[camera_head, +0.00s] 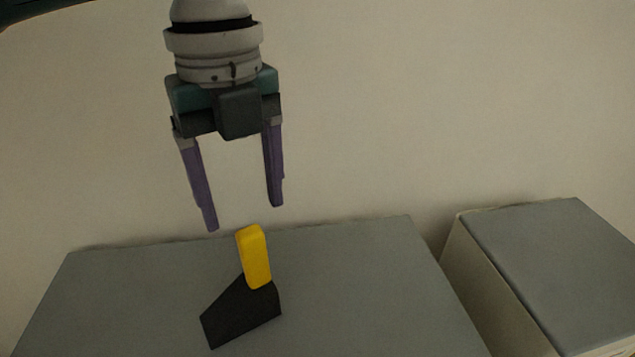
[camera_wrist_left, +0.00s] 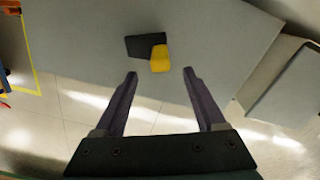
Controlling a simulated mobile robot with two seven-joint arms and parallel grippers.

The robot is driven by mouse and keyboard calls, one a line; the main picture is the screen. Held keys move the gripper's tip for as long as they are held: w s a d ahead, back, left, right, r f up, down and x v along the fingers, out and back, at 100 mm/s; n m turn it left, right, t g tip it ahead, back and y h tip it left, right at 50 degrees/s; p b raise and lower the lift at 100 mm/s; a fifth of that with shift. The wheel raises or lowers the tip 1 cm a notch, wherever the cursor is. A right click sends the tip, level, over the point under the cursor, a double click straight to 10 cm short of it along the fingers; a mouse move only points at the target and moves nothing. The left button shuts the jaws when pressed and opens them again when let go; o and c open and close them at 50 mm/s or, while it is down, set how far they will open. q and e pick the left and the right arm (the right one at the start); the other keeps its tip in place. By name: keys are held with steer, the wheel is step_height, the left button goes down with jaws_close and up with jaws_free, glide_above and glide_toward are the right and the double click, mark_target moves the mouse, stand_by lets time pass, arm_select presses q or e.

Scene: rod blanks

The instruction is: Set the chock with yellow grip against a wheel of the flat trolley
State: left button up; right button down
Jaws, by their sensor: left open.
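The chock is a black wedge (camera_head: 240,311) with an upright yellow grip (camera_head: 254,257), standing on a grey-topped surface (camera_head: 350,270). In the left wrist view the black wedge (camera_wrist_left: 143,45) and yellow grip (camera_wrist_left: 160,59) lie ahead of the fingertips, between their lines. My left gripper (camera_head: 244,218) is open and empty, its purple fingers pointing down above the grip and apart from it. It also shows in the left wrist view (camera_wrist_left: 160,73). The flat trolley and its wheels cannot be made out. My right gripper is not in view.
A second grey-topped block (camera_head: 560,260) stands at the right, with a gap between it and the chock's surface. A plain wall (camera_head: 450,100) is behind. The left wrist view shows tiled floor and a yellow floor line (camera_wrist_left: 30,55) at the left. The surface around the chock is clear.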

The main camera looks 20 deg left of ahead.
mark_target(249, 231)
arm_select(q)
step_height(249, 231, down, 7)
steer(key=b, duration=0.4)
steer(key=shift+f, duration=0.15)
jaws_close()
stand_by(0.3)
steer(key=shift+r, duration=0.2)
stand_by(0.6)
